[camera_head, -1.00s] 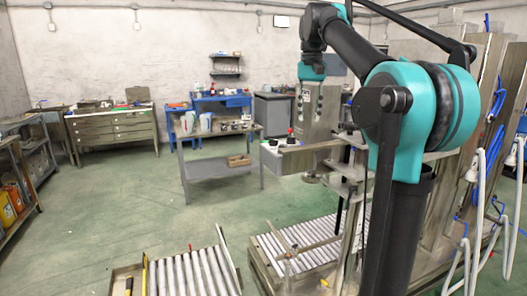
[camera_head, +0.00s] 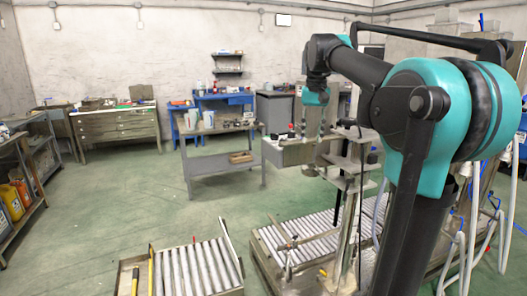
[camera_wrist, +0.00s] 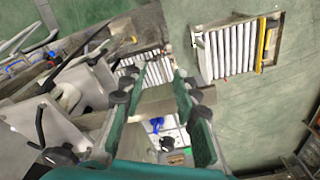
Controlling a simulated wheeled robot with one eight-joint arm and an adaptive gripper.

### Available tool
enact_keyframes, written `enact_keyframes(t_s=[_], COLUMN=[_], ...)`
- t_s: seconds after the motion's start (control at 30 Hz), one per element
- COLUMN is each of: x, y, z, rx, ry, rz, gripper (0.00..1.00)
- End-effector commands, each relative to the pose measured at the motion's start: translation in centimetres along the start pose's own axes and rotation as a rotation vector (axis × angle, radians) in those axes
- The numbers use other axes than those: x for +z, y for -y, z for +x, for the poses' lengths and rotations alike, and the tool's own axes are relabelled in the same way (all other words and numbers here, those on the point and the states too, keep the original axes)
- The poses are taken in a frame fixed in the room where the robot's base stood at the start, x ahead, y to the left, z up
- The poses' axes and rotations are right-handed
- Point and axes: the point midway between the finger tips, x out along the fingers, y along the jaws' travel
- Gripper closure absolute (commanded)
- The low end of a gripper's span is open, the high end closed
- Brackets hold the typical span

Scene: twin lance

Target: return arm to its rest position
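My arm, black and teal, fills the right side of the head view, with its elbow large in front. My gripper (camera_head: 322,126) hangs down at the far end of the forearm, over the grey metal fixture (camera_head: 342,160). In the wrist view my gripper (camera_wrist: 160,82) shows two green-padded fingers with a clear gap between them. It is open, and I see nothing held. A grey surface and small blue and white items show through the gap. How near the fingertips are to the fixture is hard to tell.
A roller conveyor (camera_head: 312,228) lies beside the fixture, and a roller tray (camera_head: 192,270) with yellow edging lies at the front. A grey table (camera_head: 215,162) and drawer cabinet (camera_head: 115,125) stand farther back. Green floor at left centre is clear. White hoses (camera_head: 505,215) hang at right.

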Motion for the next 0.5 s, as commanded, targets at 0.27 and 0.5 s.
enact_keyframes(t_s=[0.27, 0.5], x=[2.9, 9.5], y=[-1.4, -3.4], z=[9.6, 21.2], rx=[-0.011, -0.019], ry=[-0.073, -0.165], rz=[-0.028, -0.064], gripper=[0.7, 0.7])
